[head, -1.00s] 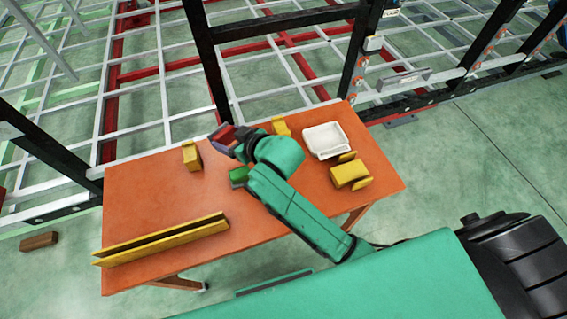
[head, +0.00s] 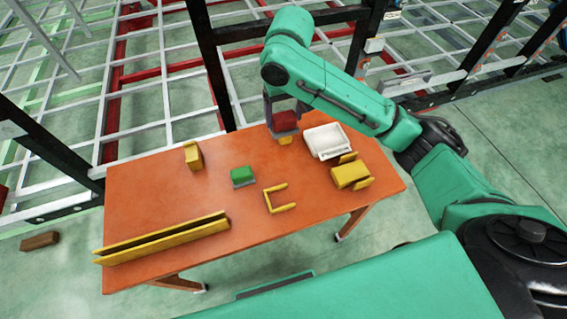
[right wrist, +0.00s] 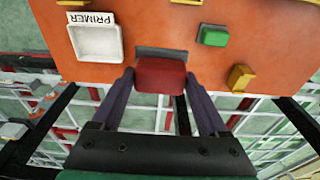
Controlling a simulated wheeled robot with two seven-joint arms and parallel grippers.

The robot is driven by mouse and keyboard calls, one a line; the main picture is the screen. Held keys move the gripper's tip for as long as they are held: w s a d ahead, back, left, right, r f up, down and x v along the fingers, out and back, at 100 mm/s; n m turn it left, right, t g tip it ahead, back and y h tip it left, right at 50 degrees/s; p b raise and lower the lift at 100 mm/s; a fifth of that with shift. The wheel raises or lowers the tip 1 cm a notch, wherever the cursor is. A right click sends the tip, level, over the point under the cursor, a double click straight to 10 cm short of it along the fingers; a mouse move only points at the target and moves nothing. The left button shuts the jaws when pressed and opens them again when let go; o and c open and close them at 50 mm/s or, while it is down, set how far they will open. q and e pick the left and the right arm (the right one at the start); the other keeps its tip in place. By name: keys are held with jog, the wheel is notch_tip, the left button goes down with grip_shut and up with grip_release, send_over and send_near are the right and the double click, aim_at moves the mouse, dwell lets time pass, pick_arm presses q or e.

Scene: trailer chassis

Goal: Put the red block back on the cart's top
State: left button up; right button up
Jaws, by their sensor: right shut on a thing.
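The red block (head: 285,121) is between the fingers of my right gripper (head: 284,112), which is shut on it. In the right wrist view the red block (right wrist: 160,75) sits between the two dark fingertips, with a grey flat piece (right wrist: 162,53) showing just past it. The orange cart top (head: 150,215) is below. In the head view the block appears near the cart's back edge, left of the white tray; its exact height above the surface is hard to tell. My left gripper is not in view.
The left-middle is clear. A black frame post (head: 207,60) stands behind.

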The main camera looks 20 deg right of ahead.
aim_at(286, 133)
jog(key=f, duration=0.9)
jog(key=f+p, duration=0.1)
jog(key=f, duration=0.8)
jog(key=shift+a+f, duration=0.2)
jog(key=shift+f, duration=0.05)
jog(key=o, duration=1.1)
jog(key=shift+r, duration=0.1)
jog(key=r, duration=0.4)
jog(key=s+r, duration=0.1)
jog(key=r, duration=0.6)
jog(key=shift+s+d+r, duration=0.1)
jog(key=shift+s+r, duration=0.2)
jog(key=shift+r, duration=0.1)
